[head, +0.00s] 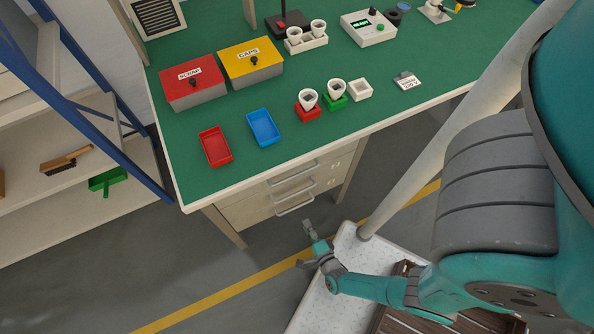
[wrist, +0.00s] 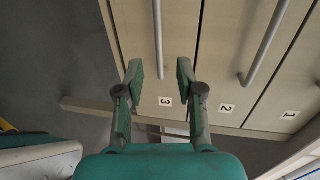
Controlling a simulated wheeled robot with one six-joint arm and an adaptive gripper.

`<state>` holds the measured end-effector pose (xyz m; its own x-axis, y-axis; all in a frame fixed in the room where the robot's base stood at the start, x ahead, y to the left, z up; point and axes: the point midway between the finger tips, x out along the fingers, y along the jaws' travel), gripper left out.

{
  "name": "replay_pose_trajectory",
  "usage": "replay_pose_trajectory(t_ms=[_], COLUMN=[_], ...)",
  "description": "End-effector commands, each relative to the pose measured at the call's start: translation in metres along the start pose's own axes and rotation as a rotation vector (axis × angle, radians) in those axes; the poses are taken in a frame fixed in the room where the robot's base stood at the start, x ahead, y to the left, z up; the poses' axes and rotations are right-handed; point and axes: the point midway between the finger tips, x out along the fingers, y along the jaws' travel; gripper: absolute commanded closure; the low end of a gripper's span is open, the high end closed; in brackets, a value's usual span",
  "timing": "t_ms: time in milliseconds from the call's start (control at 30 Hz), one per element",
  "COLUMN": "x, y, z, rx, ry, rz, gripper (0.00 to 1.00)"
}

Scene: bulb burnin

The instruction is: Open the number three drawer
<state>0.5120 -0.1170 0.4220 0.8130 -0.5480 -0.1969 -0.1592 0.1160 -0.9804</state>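The drawer looks closed. My gripper (wrist: 168,72) is open and empty, with its fingers spread to either side of the handle's end. In the head view my gripper (head: 306,247) is in front of and below the lowest handle. I cannot tell the exact gap to the handle.
Drawers two (wrist: 227,108) and one (wrist: 289,115) sit beside it in the wrist view and look closed. The green bench top (head: 330,140) overhangs them, with red and blue trays near its edge. A blue-framed shelf (head: 100,95) stands left. Floor before the drawers is clear.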

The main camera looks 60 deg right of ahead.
Motion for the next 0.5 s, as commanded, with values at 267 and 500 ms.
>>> replay_pose_trajectory(t_ms=[267, 500], x=[0.008, 0.015], y=[-0.001, 0.0], z=[0.0, 0.0], rx=[0.002, 0.0], ry=[0.002, 0.003], rz=[-0.003, 0.0], gripper=[0.63, 0.63])
